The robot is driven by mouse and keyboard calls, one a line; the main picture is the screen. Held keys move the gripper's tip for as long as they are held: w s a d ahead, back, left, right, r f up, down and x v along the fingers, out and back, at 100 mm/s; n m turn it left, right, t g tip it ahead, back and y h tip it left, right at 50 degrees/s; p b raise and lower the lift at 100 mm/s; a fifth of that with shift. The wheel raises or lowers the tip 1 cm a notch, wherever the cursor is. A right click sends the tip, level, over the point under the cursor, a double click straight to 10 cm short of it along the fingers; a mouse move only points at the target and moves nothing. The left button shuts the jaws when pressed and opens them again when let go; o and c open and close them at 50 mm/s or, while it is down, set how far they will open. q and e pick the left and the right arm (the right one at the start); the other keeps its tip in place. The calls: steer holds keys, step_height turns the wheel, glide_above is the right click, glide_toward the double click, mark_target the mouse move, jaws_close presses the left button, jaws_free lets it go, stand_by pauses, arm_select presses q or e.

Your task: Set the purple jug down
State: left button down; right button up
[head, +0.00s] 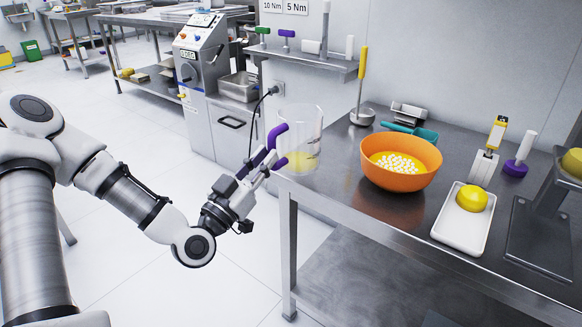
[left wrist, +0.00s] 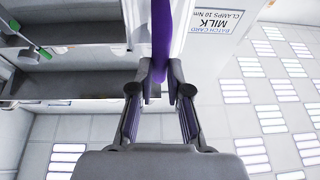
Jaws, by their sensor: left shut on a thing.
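The purple jug (head: 306,128) is a clear beaker with a purple handle and some yellow liquid low inside. It looks upright at the left corner of the steel table (head: 336,198). I cannot tell whether its base touches the top. My left gripper (head: 268,163) comes from the left and is shut on the purple handle. In the left wrist view the handle (left wrist: 161,32) runs between the fingertips (left wrist: 158,82); most of the jug is out of that view. My right gripper is not in view.
An orange bowl (head: 400,181) with yellow contents and white pieces stands right of the jug. Behind it are a ladle (head: 362,88) and a teal-handled tool (head: 411,131). A white tray (head: 460,236) holds a yellow ball (head: 473,198). Bare tabletop lies between jug and bowl.

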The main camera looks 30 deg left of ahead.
mark_target(287, 149)
arm_select(q)
steer(key=w, duration=0.1)
steer(key=w+b, duration=0.2)
steer(key=shift+w+a+f, duration=0.1)
steer(key=shift+a+f, duration=0.2)
steer(key=shift+a, duration=0.1)
steer(key=w, duration=0.3)
steer(key=w+a+b, duration=0.1)
steer(key=w, duration=0.2)
steer(key=w+a+b, duration=0.1)
steer(key=w, duration=0.2)
steer(key=shift+w+f, duration=0.3)
steer(key=shift+f, duration=0.1)
step_height(287, 149, down, 3)
steer(key=shift+a+r+b, duration=0.1)
steer(key=shift+r+b, duration=0.1)
steer(key=shift+b, duration=0.35)
steer(key=shift+f, duration=0.4)
steer(key=shift+r, duration=0.1)
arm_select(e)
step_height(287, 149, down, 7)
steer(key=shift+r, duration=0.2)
arm_select(q)
steer(key=c, duration=1.1)
jaws_free()
